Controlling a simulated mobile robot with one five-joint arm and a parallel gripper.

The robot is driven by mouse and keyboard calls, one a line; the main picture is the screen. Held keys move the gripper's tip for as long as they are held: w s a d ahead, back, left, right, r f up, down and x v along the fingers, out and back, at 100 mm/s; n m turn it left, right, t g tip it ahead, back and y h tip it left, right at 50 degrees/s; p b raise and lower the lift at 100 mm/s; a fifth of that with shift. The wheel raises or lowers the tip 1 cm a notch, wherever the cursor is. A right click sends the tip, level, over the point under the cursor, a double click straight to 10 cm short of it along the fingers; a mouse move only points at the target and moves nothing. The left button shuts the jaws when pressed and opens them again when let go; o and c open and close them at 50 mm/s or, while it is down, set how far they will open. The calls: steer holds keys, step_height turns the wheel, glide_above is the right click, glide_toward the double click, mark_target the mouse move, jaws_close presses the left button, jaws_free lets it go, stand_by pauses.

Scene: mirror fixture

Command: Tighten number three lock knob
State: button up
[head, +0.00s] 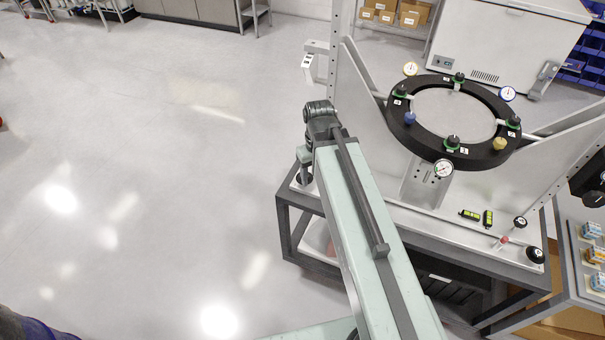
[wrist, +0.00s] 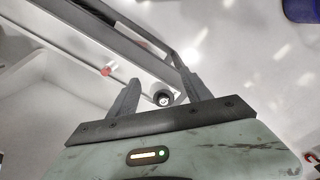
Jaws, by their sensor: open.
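The mirror fixture is a black ring (head: 402,130) around a pale round mirror (head: 452,115) on a grey bench. Four-sided spacing puts black-topped lock knobs with green bases at the back (head: 458,78), left (head: 400,91), right (head: 513,123) and front (head: 452,143). Small number tags sit by them, too small to read, so I cannot tell which is number three. My gripper (head: 304,168) hangs left of the ring, well apart from it, and is partly hidden by my arm. In the wrist view my gripper (wrist: 162,82) is open, with nothing held.
White dial gauges (head: 443,169) stand around the ring, with blue (head: 410,118) and yellow (head: 499,144) knobs. The bench front holds two small dark yellow-marked devices (head: 469,215) and a red-tipped part (head: 503,240). Metal side plates flank the ring. Open floor lies left.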

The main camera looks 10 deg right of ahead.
steer(key=w+f+n+b, duration=0.1)
steer(key=w+f+n, duration=0.1)
steer(key=w+n, duration=0.2)
steer(key=w+f+n+b, duration=0.1)
steer(key=w+n+b, duration=0.1)
steer(key=w+n, duration=0.2)
steer(key=w+f+n+b, duration=0.1)
steer(key=w+f+n, duration=0.1)
steer(key=w+n, duration=0.2)
steer(key=shift+w+a+f+n+b, duration=0.1)
steer(key=shift+w+f+n+b, duration=0.1)
steer(key=shift+n, duration=0.4)
steer(key=shift+w+a+f+n+b, duration=0.1)
steer(key=shift+f+n+b, duration=0.1)
steer(key=shift+n, duration=0.4)
steer(key=shift+w+n, duration=0.35)
steer(key=shift+n, duration=0.45)
step_height(320, 180, down, 8)
steer(key=b, duration=0.8)
steer(key=shift+s, duration=0.1)
steer(key=shift+r, duration=0.15)
